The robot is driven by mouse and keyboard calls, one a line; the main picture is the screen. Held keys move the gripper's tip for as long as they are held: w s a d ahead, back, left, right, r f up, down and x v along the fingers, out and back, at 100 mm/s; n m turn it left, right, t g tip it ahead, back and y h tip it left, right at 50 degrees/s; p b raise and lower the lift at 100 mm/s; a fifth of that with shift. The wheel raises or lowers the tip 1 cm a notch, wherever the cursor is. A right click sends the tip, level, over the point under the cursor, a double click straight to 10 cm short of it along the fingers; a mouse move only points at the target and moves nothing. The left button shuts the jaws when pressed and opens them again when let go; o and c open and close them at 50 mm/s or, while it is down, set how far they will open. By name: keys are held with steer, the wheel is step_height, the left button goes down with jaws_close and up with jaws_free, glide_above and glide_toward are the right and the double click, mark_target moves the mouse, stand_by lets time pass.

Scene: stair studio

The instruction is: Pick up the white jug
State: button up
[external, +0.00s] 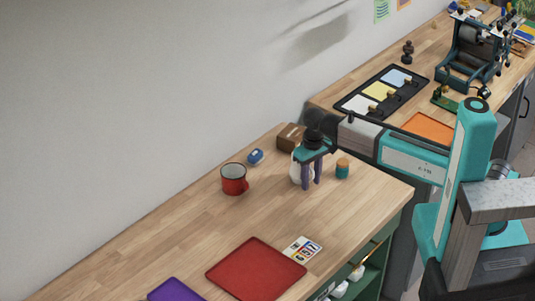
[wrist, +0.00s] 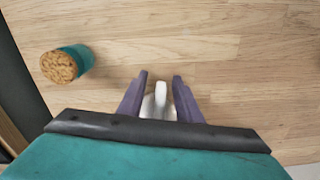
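The white jug (external: 295,174) stands on the wooden table in the external view, partly hidden behind my gripper (external: 311,186). In the wrist view my gripper (wrist: 160,77) points at the tabletop, its two purple fingers spread apart. The narrow white part of the jug (wrist: 160,98), which looks like its handle, shows between the fingers, with a gap on each side. The rest of the jug is hidden by my gripper's body. I see no finger contact with it.
A teal jar with a cork top (external: 342,168) stands close to the right of the jug; it also shows in the wrist view (wrist: 68,65). A red mug (external: 233,179), a blue item (external: 255,156) and a brown box (external: 290,137) are nearby. A red tray (external: 255,269) lies in front.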

stand_by(0.5)
jaws_close()
steer(key=shift+r, duration=0.3)
stand_by(0.4)
steer(key=shift+r+b, duration=1.4)
steer(key=shift+r, duration=3.2)
steer(key=shift+r, duration=0.1)
